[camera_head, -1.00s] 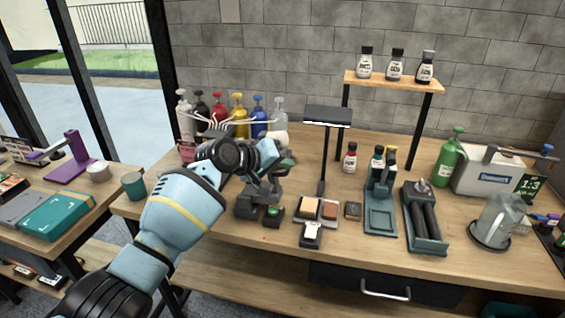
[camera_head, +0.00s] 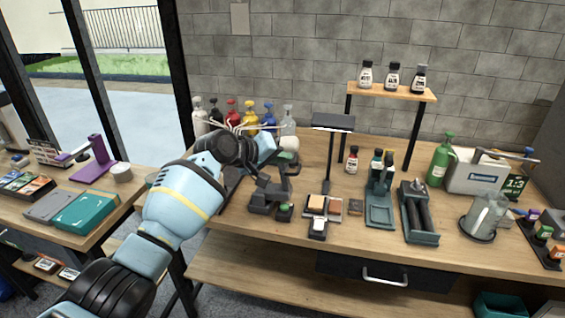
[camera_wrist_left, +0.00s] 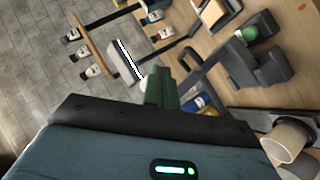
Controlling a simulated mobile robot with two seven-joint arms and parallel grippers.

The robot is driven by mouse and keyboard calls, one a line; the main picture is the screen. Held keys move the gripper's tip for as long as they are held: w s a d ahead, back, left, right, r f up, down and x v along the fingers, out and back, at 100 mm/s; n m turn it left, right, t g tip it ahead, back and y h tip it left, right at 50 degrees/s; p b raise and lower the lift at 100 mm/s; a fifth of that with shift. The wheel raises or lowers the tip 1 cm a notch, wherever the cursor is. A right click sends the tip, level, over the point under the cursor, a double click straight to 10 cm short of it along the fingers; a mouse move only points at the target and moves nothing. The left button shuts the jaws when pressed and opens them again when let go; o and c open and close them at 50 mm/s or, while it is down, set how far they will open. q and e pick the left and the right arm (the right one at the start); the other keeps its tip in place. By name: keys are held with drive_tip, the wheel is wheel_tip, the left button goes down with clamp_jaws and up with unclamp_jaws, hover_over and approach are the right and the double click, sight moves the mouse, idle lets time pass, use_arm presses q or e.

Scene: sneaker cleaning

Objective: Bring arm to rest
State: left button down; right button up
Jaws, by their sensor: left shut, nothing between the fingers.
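My left arm (camera_head: 185,200) reaches in from the left in the head view, over the left end of the wooden workbench (camera_head: 330,245). Its gripper (camera_head: 287,157) is shut and empty, small and partly hidden behind the wrist, in front of the row of spray bottles. The dark grey stand (camera_head: 270,192) is just in front of and below it, apart from it in the picture. In the left wrist view the shut greenish fingers (camera_wrist_left: 163,88) show above the gripper body, with nothing held. My right gripper is not in view.
Coloured spray bottles (camera_head: 250,112) stand behind the left arm. A black lamp (camera_head: 332,122) and a shelf with three bottles (camera_head: 393,92) rise further right. Tools and containers crowd the bench. A side table (camera_head: 125,205) with a teal box (camera_head: 85,211) is at left.

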use_arm(q)
drive_tip(key=shift+s+a+r, duration=0.25)
drive_tip(key=shift+s+r, duration=0.05)
drive_tip(key=shift+s, duration=0.05)
drive_tip(key=s+a+f+t+y, duration=0.1)
drive_tip(key=s+a+f, duration=0.4)
drive_tip(key=f, duration=0.6)
drive_tip(key=s+a+f+y, duration=0.2)
drive_tip(key=s+a+f, duration=0.1)
drive_tip(key=s+f, duration=0.55)
drive_tip(key=s+a+f+t+y, duration=0.1)
drive_tip(key=s+a+f, duration=0.35)
drive_tip(key=f, duration=0.75)
drive_tip(key=s+a+f+m+y, duration=0.1)
drive_tip(key=s+a, duration=0.3)
drive_tip(key=s, duration=0.6)
drive_tip(key=s+a+f+m+y, duration=0.1)
drive_tip(key=s+a+f, duration=0.2)
drive_tip(key=s, duration=0.6)
drive_tip(key=s+a+f+y, duration=0.2)
drive_tip(key=s+a, duration=0.3)
drive_tip(key=s, duration=0.5)
drive_tip(key=shift+s+a+f+m, duration=0.2)
drive_tip(key=shift+s+f+m, duration=0.05)
drive_tip(key=shift+s+m, duration=0.15)
